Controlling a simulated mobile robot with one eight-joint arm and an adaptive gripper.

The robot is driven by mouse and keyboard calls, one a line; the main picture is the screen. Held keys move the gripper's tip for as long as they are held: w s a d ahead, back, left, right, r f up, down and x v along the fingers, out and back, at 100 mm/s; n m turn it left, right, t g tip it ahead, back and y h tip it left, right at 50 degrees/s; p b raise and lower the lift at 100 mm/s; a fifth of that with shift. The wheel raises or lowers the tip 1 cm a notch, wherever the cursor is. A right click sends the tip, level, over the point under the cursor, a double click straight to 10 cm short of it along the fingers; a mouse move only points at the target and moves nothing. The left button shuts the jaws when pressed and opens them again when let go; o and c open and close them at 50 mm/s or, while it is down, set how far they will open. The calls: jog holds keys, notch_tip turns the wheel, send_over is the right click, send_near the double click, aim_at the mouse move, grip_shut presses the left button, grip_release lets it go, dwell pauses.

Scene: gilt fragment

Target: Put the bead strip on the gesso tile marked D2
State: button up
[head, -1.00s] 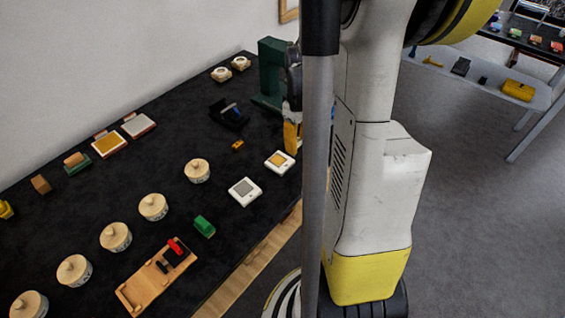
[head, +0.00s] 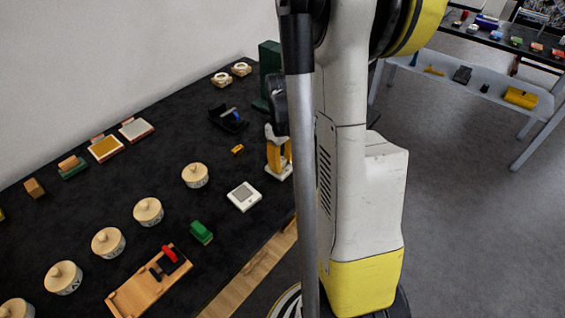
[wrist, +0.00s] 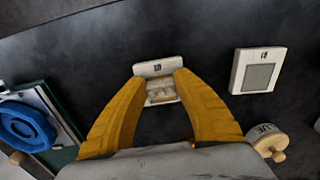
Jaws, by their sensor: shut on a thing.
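My gripper (wrist: 160,98) points down over a white tile (wrist: 154,69) with a small dark mark I cannot read. Its yellow fingers also show in the head view (head: 279,157), low over that tile (head: 276,174). The fingers are shut on a small pale piece (wrist: 161,92), likely the bead strip, mostly hidden between them. I cannot tell whether it touches the tile. A second white tile with a grey square (wrist: 257,76) lies to the right, its mark also unreadable; it is the bare tile (head: 244,196) in the head view.
Lidded round pots (head: 195,175) stand in a row on the black table. A green block (head: 201,232) and a wooden board with a red part (head: 150,284) are at the front.

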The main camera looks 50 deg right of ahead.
aim_at(283, 162)
jog(key=o, duration=0.9)
jog(key=shift+f, duration=0.1)
notch_tip(283, 162, up, 12)
jog(key=r+p, duration=0.1)
jog(key=p, duration=0.4)
jog(key=s+a+r+t, duration=0.1)
jog(key=a+r+t, duration=0.1)
jog(key=a, duration=0.6)
jog(key=s+a+r+t, duration=0.2)
jog(key=a+r, duration=0.1)
jog(key=a, duration=0.6)
jog(key=s+a+r+m+t, duration=0.1)
jog(key=a+r+t, duration=0.2)
jog(key=a, duration=0.5)
jog(key=shift+s+a+r, duration=0.2)
jog(key=shift+s+a, duration=0.1)
jog(key=shift+s, duration=0.05)
jog(key=shift+f+b, duration=0.45)
jog(key=shift+b, duration=0.05)
